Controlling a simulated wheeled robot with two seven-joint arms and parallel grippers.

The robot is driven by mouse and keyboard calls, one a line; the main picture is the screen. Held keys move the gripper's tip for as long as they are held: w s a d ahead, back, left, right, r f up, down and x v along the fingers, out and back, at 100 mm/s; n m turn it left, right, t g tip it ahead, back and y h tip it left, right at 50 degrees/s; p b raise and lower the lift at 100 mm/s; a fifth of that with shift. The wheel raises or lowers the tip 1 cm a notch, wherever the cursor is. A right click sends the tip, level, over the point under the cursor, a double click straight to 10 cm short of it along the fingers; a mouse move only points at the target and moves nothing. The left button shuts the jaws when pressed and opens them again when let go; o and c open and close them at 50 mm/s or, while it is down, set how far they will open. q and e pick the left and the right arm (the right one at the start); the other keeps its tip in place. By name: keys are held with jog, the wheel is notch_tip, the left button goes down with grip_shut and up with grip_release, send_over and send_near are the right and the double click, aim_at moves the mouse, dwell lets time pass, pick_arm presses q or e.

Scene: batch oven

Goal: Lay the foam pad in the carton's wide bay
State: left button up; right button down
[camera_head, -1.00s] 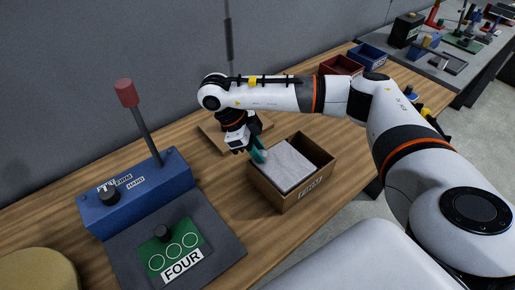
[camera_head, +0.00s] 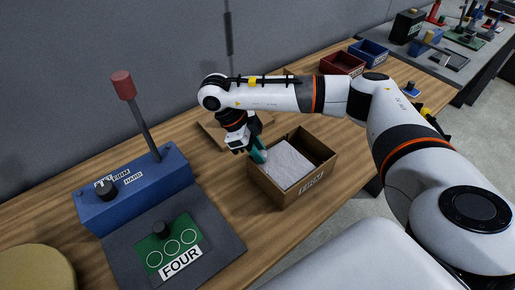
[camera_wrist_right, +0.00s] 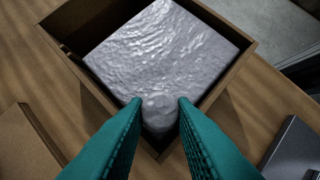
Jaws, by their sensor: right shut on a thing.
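The grey foam pad (camera_head: 290,166) lies inside the brown carton (camera_head: 318,178), filling the left, larger part of it. The carton's front wall reads FIRM. My right gripper (camera_head: 261,157) reaches in at the carton's left corner, with its teal fingers shut on a corner of the pad. In the right wrist view, the fingers (camera_wrist_right: 160,103) pinch a rounded bulge of the pad (camera_wrist_right: 165,55) near the carton's near corner (camera_wrist_right: 158,153). A dark gap shows beside the pad at top left there. The pad's underside is hidden. My left gripper is out of view.
A blue box with a red-knobbed lever (camera_head: 138,189) and a dark plate with a FOUR label (camera_head: 181,262) stand left of the carton. A flat brown board (camera_head: 213,133) lies behind it. Red (camera_head: 341,62) and blue (camera_head: 369,51) bins stand at the back.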

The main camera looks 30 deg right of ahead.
jog(key=shift+f+b, duration=0.75)
jog(key=shift+f, duration=0.25)
jog(key=c, duration=1.3)
grip_release()
jog(key=shift+o, duration=0.9)
jog(key=shift+w+a+r, duration=0.1)
jog(key=shift+r, duration=0.15)
jog(key=v, duration=1.1)
jog(key=shift+a+r, duration=0.15)
jog(key=shift+r, duration=0.1)
